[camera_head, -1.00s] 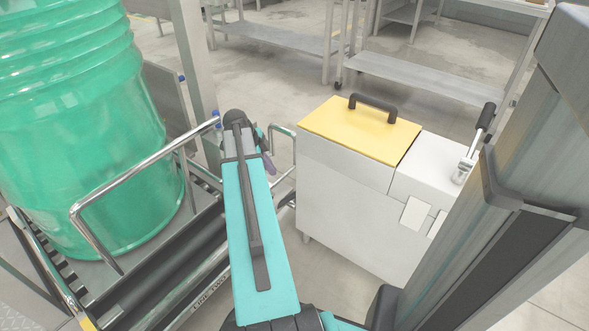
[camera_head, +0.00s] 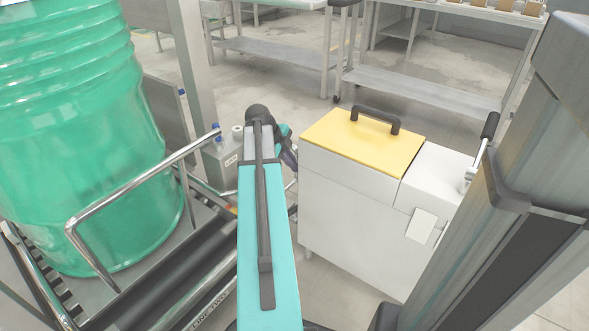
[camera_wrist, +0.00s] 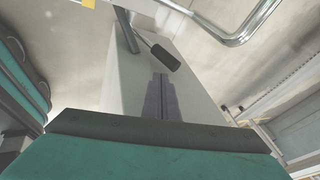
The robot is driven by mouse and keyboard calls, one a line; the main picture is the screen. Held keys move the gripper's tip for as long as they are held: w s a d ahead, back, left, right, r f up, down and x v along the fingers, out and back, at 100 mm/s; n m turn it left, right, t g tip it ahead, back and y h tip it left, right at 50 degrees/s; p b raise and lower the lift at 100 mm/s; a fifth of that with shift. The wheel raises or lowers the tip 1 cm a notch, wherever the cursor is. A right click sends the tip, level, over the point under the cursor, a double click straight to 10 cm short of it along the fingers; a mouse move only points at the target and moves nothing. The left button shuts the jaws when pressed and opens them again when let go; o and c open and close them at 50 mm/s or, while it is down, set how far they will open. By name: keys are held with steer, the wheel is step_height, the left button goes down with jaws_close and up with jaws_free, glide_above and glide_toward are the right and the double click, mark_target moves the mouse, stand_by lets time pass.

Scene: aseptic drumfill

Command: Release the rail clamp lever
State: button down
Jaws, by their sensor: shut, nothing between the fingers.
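In the wrist view, a lever with a black grip (camera_wrist: 165,57) and a grey metal arm (camera_wrist: 125,30) stands against a pale grey box-like body (camera_wrist: 135,75). My gripper (camera_wrist: 160,77) has its two grey-purple fingers shut together and empty. The fingertips point toward the black grip, which appears just beyond them; I see no clear contact. In the head view my gripper (camera_head: 290,158) is partly hidden behind my teal arm, left of the white cabinet. That view also shows a black-handled lever (camera_head: 484,143) on the cabinet's right side; I cannot tell whether it is the same lever.
A white cabinet (camera_head: 345,215) with a yellow lid (camera_head: 350,140) stands right of my arm. A green drum (camera_head: 80,150) stands on a roller conveyor at left, behind a chrome rail (camera_head: 130,195). A grey box (camera_head: 222,165) stands behind the rail. Steel tables stand farther back.

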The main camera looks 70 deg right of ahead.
steer(key=b+x, duration=0.3)
steer(key=x, duration=0.6)
steer(key=shift+b, duration=0.35)
steer(key=shift+d, duration=0.1)
